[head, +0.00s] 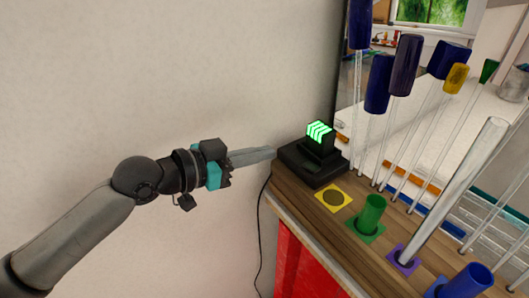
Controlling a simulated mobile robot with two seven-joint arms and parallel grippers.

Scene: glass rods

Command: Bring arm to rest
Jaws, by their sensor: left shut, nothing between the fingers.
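My left arm comes in from the left, and my left gripper (262,155) points right with its fingers together and nothing between them. Its tips are just left of a black device (312,160) with glowing green bars, which stands on the wooden counter (288,196). Whether the tips touch the device I cannot tell. My right gripper is not in view.
On the counter are a yellow square with a round mark (334,197), a green cup (371,212), a clear rod (455,190) standing in a purple holder (402,260), and a blue cup (469,281). Several rods with coloured ends rise behind. The wall at left is bare.

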